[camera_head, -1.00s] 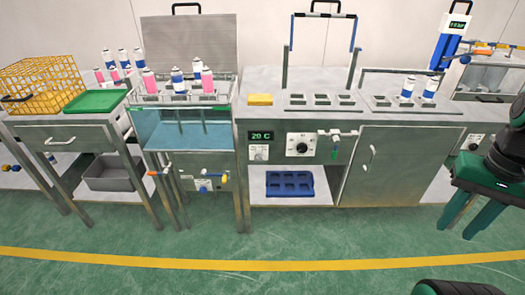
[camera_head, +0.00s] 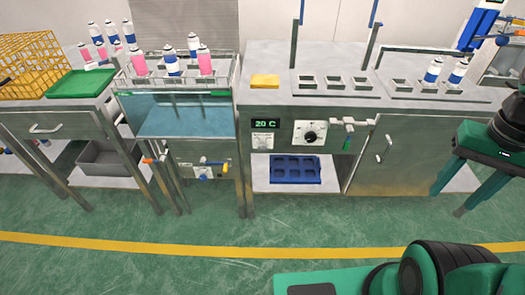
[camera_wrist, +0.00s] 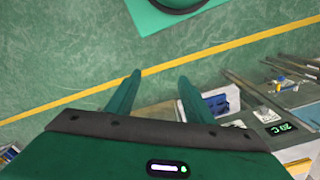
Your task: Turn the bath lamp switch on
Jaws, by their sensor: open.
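The water bath (camera_head: 185,115) is a glass-fronted tank with bluish water, left of centre in the head view. Below it is a small panel (camera_head: 203,173) with a blue part, between an orange-handled valve and a yellow-handled one. I cannot tell for sure which part is the lamp switch. My gripper (camera_head: 449,203) is open and empty at the right, fingers pointing down in front of the cabinet door, well away from the bath. In the wrist view its two fingers (camera_wrist: 160,77) are apart over the floor.
The floor in front is clear.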

